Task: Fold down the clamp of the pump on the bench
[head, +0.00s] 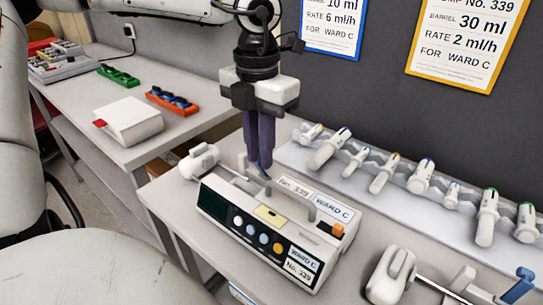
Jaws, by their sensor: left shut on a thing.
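The pump (258,237), a white box with a dark screen, coloured round buttons and labels "No. 339" and "WARD C", lies on the bench (173,200). A grey-white block (199,161) sits at its back left end. My left gripper (262,172) points straight down over the pump's back edge, its dark fingers together on the pump's clamp (243,163). The fingers cover most of the clamp, so its angle is hard to tell. My right gripper is out of view.
Several syringes (421,176) lie in a rack along the back right of the bench. Another grey-white block with a rod (390,277) is at the lower right. A side table holds a white box (128,121) and green and orange trays (172,101). Ward cards (467,45) hang on the wall.

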